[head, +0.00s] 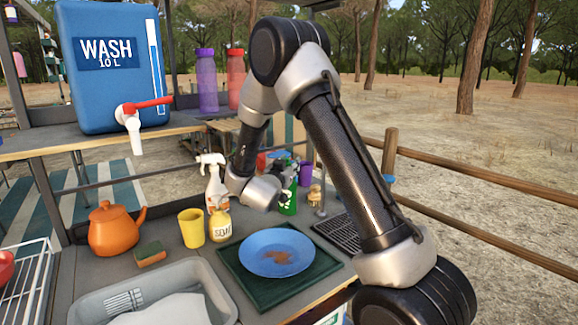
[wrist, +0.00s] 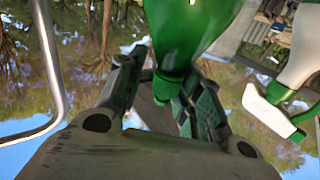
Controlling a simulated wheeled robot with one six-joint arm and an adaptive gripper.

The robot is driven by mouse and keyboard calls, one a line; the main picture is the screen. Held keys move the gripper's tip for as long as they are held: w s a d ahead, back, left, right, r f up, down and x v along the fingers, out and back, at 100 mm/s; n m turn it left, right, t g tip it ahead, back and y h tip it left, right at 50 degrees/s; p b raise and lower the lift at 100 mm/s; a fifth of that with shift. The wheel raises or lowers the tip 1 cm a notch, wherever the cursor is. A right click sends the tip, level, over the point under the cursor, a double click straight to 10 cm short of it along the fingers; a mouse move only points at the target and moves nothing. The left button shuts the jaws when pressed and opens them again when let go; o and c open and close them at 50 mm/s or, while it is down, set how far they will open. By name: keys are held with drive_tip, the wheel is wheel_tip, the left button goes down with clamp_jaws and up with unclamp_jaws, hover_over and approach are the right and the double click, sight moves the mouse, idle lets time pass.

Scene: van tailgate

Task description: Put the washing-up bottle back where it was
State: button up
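The green washing-up bottle (head: 289,200) stands at the back of the counter in the head view, partly hidden by my gripper and other items. In the wrist view the bottle (wrist: 190,30) appears upside down, with its narrow neck and cap between my fingers. My gripper (head: 288,168) is at the bottle's top; it also shows in the wrist view (wrist: 166,82). The fingers lie close on both sides of the neck. Whether they press on it is not clear.
A white spray bottle (head: 214,182) stands left of my gripper; a soap bottle (head: 220,222) and yellow cup (head: 191,228) are nearer. A blue plate (head: 262,248) lies on a green mat in front. A purple cup (head: 306,173) and a thin metal post (head: 322,190) are to the right.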

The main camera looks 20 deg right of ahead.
drive_tip(key=shift+o, duration=0.5)
drive_tip(key=shift+s+a, duration=0.1)
drive_tip(key=shift+a, duration=0.05)
drive_tip(key=v, duration=1.1)
wheel_tip(320, 180, up, 6)
drive_tip(key=w+a+n+y, duration=0.2)
drive_tip(key=n+y, duration=0.1)
drive_tip(key=y, duration=0.5)
drive_tip(key=s+a+r+n+g+y, duration=0.1)
drive_tip(key=s+a+r+n+y, duration=0.15)
drive_tip(key=s+y, duration=0.3)
drive_tip(key=s+d+n+g, duration=0.1)
drive_tip(key=s+d+g, duration=0.3)
drive_tip(key=s, duration=1)
drive_tip(key=s+d+n+g+h, duration=0.1)
drive_tip(key=s+d+g, duration=0.3)
drive_tip(key=s, duration=1.1)
drive_tip(key=shift+s+d+n, duration=0.15)
drive_tip(key=shift+d+n, duration=0.5)
drive_tip(key=shift+n, duration=0.1)
